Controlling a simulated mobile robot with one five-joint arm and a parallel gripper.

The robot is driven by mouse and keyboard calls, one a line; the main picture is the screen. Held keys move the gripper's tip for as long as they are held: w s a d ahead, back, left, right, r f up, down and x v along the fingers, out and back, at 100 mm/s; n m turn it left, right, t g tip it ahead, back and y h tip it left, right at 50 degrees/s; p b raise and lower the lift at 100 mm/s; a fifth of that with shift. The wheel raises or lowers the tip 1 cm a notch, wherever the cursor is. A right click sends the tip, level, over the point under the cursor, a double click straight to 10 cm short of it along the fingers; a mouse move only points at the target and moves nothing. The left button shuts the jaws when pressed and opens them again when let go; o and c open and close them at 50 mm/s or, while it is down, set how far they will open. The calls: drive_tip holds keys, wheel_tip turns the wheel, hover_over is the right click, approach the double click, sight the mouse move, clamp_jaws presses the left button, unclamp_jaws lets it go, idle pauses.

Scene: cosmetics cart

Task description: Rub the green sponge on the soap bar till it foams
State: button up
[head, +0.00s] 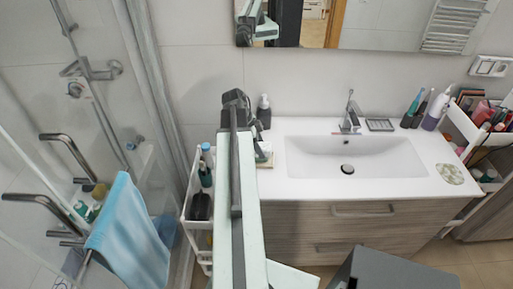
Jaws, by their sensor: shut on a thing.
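My arm rises through the middle of the head view and hides part of what lies behind it. My gripper (261,151) is at the left end of the white washbasin counter, low over its surface. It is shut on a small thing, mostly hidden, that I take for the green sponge. A small pale tan item (266,161) shows just under the fingertips; it may be the soap bar or its dish. I cannot tell whether the two touch, and no foam can be made out.
A soap pump bottle (264,111) stands behind my gripper. The basin (350,157) and tap (350,115) are to the right. A white cart (188,215) with bottles stands left of my arm, near a blue towel (130,235). A cosmetics cart (470,128) is at far right.

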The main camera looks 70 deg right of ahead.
sight(263, 146)
drive_tip(key=shift+s+d, duration=0.2)
drive_tip(key=shift+s, duration=0.2)
wheel_tip(263, 146, up, 7)
drive_tip(key=p, duration=0.7)
drive_tip(key=shift+r, duration=0.2)
drive_tip(key=shift+f, duration=0.15)
drive_tip(key=shift+f, duration=0.1)
